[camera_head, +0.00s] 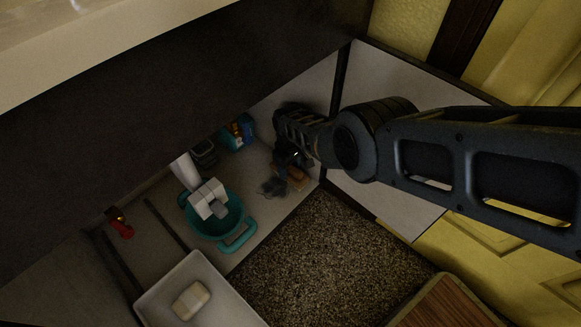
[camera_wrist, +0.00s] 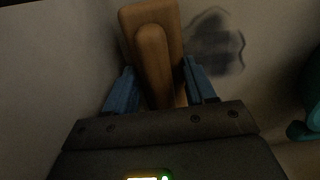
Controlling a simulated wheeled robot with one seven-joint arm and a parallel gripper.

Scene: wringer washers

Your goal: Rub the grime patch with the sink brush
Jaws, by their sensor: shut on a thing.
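My gripper (camera_wrist: 160,84) is shut on the wooden sink brush (camera_wrist: 150,22), which stands between its two blue fingers in the wrist view. The brush also shows in the head view as a brown shape (camera_head: 297,178) below my gripper (camera_head: 291,160). The grime patch (camera_wrist: 216,42) is a dark grey smudge on the pale floor of the cabinet, just right of the brush in the wrist view. In the head view the patch (camera_head: 272,187) lies just left of the brush. The brush's bristles are hidden, so I cannot tell whether they touch the floor.
A teal tub (camera_head: 243,236) stands left of the patch, under a white pipe (camera_head: 186,170). A blue box (camera_head: 238,133) is at the back. A red item (camera_head: 120,224) lies far left. A white tray (camera_head: 230,306) holds a pale block. A cabinet side wall (camera_head: 385,110) is close on the right.

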